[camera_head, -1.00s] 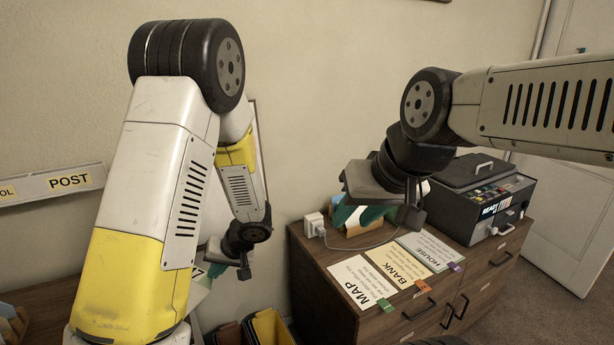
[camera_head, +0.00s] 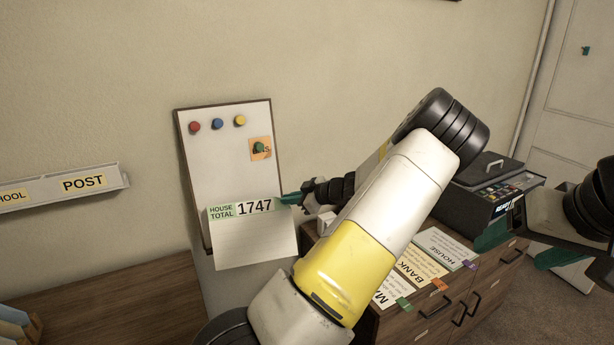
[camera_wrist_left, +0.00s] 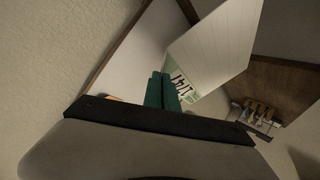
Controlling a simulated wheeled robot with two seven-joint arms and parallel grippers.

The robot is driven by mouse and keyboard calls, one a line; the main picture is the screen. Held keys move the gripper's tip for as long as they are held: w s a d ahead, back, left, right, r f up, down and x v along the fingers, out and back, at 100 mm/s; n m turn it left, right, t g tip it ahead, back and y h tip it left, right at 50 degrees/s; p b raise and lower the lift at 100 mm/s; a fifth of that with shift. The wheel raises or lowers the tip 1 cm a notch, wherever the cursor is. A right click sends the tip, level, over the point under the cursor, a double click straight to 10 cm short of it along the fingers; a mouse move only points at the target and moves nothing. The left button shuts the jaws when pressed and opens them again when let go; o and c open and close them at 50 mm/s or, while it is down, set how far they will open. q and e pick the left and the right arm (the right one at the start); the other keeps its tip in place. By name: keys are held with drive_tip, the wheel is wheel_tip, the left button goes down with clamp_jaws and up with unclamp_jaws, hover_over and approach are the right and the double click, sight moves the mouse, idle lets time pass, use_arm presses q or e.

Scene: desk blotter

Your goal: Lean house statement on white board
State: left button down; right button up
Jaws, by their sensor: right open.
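The house statement (camera_head: 254,245) is a pale sheet with a green band reading HOUSE TOTAL 1747. It stands tilted in front of the lower part of the white board (camera_head: 220,165), overlapping its bottom edge. I cannot tell whether it touches the board. My left gripper (camera_head: 289,199) is shut on the statement's upper right corner. In the left wrist view its teal fingers (camera_wrist_left: 161,90) lie close together at the sheet's printed edge (camera_wrist_left: 182,88). My right gripper (camera_head: 525,246) is open and empty at the far right, in front of the cabinet.
The board bears red, blue and yellow magnets and an orange note (camera_head: 261,154). A POST rack (camera_head: 100,187) hangs on the left wall. MAP, BANK and HOUSE sheets (camera_head: 420,266) lie on the cabinet beside a dark machine (camera_head: 475,212). The brown desk (camera_head: 120,295) is mostly bare at left.

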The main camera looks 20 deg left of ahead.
use_arm(q)
drive_tip(key=w+a+r+n+g+y, duration=0.1)
drive_tip(key=w+a+r+n+y, duration=0.1)
drive_tip(key=r, duration=0.4)
drive_tip(key=shift+w+a+r+n+g+y, duration=0.2)
drive_tip(key=shift+w+a+n+g+y, duration=0.25)
drive_tip(key=shift+a+n, duration=0.35)
drive_tip(key=shift+d, duration=0.25)
drive_tip(key=shift+w+a+f, duration=1.1)
drive_tip(key=shift+a+f, duration=0.2)
drive_tip(key=shift+f, duration=0.05)
drive_tip(key=shift+w+a+f, duration=1)
drive_tip(key=shift+a+f, duration=0.2)
drive_tip(key=shift+f, duration=0.05)
drive_tip(key=c, duration=2.1)
unclamp_jaws()
